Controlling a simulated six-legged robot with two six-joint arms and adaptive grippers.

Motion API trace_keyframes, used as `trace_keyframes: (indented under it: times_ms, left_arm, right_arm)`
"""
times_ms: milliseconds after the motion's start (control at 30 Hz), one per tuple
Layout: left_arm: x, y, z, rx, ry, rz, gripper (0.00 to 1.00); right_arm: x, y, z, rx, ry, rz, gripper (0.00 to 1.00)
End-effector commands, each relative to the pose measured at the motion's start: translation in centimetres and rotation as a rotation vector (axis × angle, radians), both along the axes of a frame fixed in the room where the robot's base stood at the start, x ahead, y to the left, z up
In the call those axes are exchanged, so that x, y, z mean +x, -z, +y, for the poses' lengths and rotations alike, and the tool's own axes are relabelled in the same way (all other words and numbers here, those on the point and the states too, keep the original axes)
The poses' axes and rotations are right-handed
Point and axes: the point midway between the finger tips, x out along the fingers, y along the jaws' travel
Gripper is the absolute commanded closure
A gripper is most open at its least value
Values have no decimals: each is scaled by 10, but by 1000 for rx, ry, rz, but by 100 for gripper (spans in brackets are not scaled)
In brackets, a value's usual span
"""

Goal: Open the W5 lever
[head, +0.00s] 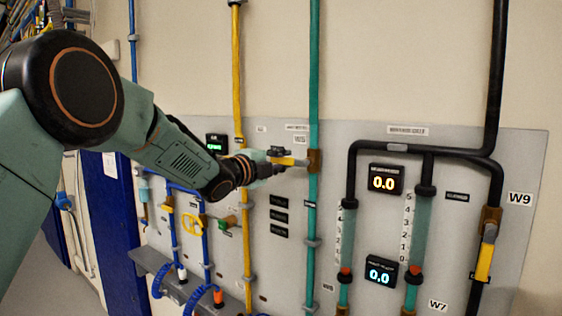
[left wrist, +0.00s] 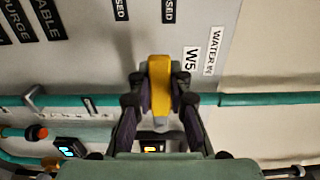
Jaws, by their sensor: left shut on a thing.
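The W5 lever is a yellow handle (head: 289,161) on a brown valve body (head: 314,160) of the vertical green pipe (head: 313,80). In the head view it points left from the valve, across the pipe. My left gripper (head: 279,160) is at the lever and shut on it. In the left wrist view the yellow handle (left wrist: 158,85) stands between the two dark fingers (left wrist: 158,100), which close on it from both sides. The "W5" label (left wrist: 190,60) is right beside it. The fingers partly hide the lever in the head view. My right gripper is not in view.
A yellow pipe (head: 236,70) runs left of the lever, behind my left arm. To the right are black pipes (head: 497,70), flow tubes and two displays reading 0.0. Another yellow lever (head: 484,262) sits near the W9 label (head: 520,198). Blue hoses hang at lower left.

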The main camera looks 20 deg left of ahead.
Motion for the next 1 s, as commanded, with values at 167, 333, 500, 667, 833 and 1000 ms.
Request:
trace_keyframes:
  times_ms: [167,333,500,667,833,1000]
  left_arm:
    - [0,0,0,1,1,0,100]
    - [0,0,0,1,0,0,100]
    - [0,0,1,0,-1,0,100]
    - [0,0,1,0,-2,1,100]
    - [-3,2,-1,-13,-2,5,100]
    - [-9,5,-5,-48,0,17,100]
  right_arm:
    - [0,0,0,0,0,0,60]
    - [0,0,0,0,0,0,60]
    - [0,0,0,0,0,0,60]
    - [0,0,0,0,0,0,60]
    - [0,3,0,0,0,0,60]
    - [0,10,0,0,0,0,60]
